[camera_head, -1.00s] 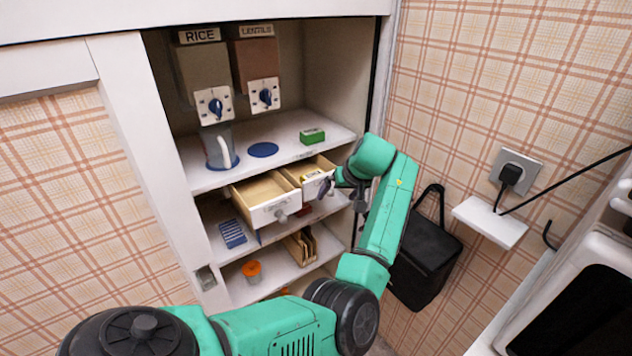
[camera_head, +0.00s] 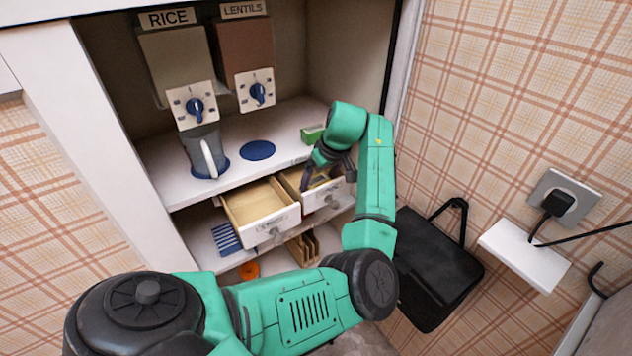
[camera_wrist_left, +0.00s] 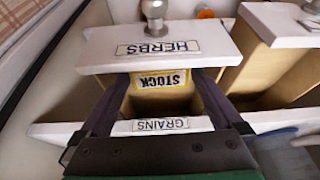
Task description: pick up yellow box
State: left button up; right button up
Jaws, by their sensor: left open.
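The yellow box (camera_wrist_left: 160,80), labelled STOCK, lies inside the open drawer (camera_wrist_left: 185,48) labelled HERBS. In the head view that drawer (camera_head: 333,196) is the right one of two pulled-out drawers. My left gripper (camera_head: 318,180) reaches down into it from above and hides most of the inside, so I cannot make out the box there. In the left wrist view my left gripper (camera_wrist_left: 161,82) is open, with one dark finger on each side of the box. I cannot tell whether the fingers touch it. My right gripper is not in view.
The left drawer (camera_head: 262,204) is also open and looks empty. On the shelf above stand a grey mug (camera_head: 198,150), a blue disc (camera_head: 258,150) and a green box (camera_head: 312,134). A black bag (camera_head: 436,268) hangs at the right.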

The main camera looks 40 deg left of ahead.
pick_arm(q)
jog(key=shift+a+f, duration=0.25)
jog(key=shift+f, duration=0.3)
jog(key=shift+s+f, duration=0.15)
jog(key=shift+f, duration=0.2)
jog(key=c, duration=1)
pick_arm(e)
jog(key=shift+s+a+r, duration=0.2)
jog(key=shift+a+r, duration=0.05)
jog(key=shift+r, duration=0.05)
